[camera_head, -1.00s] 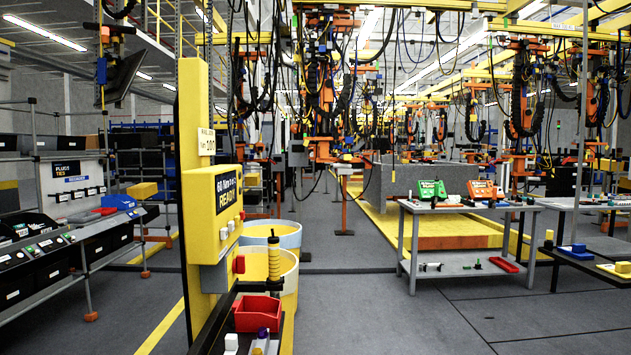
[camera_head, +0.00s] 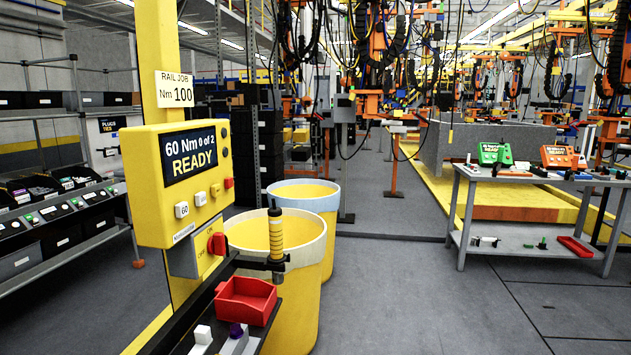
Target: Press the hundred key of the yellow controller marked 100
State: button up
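The yellow controller (camera_head: 148,190) is on a yellow post at the left. Its black display (camera_head: 190,152) reads "60 Nm 0 of 2 READY". Below the display is a white key marked 60 (camera_head: 182,210). A second pale key (camera_head: 200,198) sits to its right; its marking is too small to read. Farther right are a yellowish key (camera_head: 215,190) and a red button (camera_head: 228,182). A sign (camera_head: 175,89) above the controller reads "RAIL JOB Nm 100". My gripper is not in view.
A red knob (camera_head: 217,243) is on a grey box under the controller. A black and yellow tool (camera_head: 276,245) stands upright beside a red bin (camera_head: 245,300). Yellow tubs (camera_head: 308,300) stand behind. Grey floor is open at the centre and right, before a grey table (camera_head: 508,175).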

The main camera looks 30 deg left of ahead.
aim_at(200, 199)
jog(key=i+u, duration=0.2)
jog(key=u, duration=0.2)
jog(key=i+l+u, duration=0.15)
jog(key=u, duration=0.25)
jog(key=i+l+u, duration=0.2)
jog(key=u, duration=0.25)
jog(key=i+l+u, duration=0.2)
jog(key=u, duration=0.2)
jog(key=i+l+u, duration=0.1)
jog(key=l+u, duration=0.3)
jog(key=i+l+u, duration=0.3)
jog(key=l+u, duration=0.3)
jog(key=i, duration=0.05)
